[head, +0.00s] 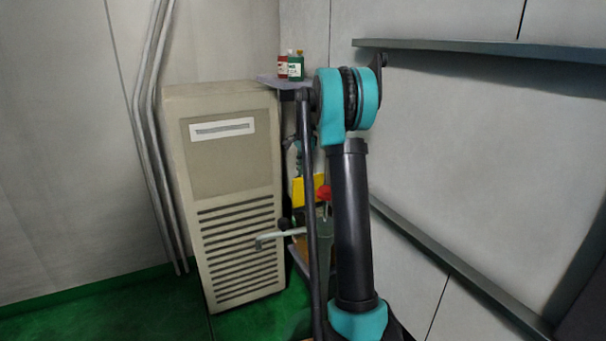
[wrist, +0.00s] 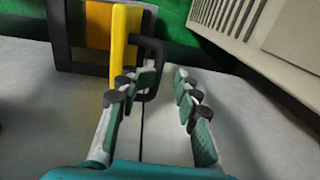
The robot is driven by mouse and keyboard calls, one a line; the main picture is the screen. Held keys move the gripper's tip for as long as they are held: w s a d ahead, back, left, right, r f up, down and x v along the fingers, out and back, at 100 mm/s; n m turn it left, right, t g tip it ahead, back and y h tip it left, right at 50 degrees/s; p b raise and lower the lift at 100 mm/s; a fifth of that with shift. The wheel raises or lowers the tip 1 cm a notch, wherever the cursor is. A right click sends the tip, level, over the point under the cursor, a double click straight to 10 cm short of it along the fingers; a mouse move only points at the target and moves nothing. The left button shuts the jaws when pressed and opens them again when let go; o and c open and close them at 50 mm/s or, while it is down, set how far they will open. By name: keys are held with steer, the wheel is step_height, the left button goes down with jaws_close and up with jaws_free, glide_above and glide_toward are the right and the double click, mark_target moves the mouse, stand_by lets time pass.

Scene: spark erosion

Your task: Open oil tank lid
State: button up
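In the wrist view my gripper (wrist: 164,82) is open, with a clear gap between its two fingers and nothing held. A yellow upright piece (wrist: 125,40) stands just ahead of the left finger. A black loop-shaped handle (wrist: 157,70) is beside it, close to the left fingertip; I cannot tell whether they touch. Behind is a dark frame around an orange-yellow area (wrist: 99,25). I cannot tell for sure which part is the oil tank lid. In the head view a yellow panel (head: 299,191) shows partly behind my arm, which hides much of that area.
A beige cabinet with vents (head: 228,190) stands left of my arm. Small red and green bottles (head: 296,67) sit on a shelf (head: 272,80) behind it. A grey wall rail (head: 480,46) runs at right. Green floor (head: 110,315) is open at the lower left.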

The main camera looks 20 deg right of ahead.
step_height(320, 180, up, 12)
steer(key=shift+s+f, duration=0.15)
steer(key=shift+s, duration=0.3)
steer(key=shift+d, duration=0.1)
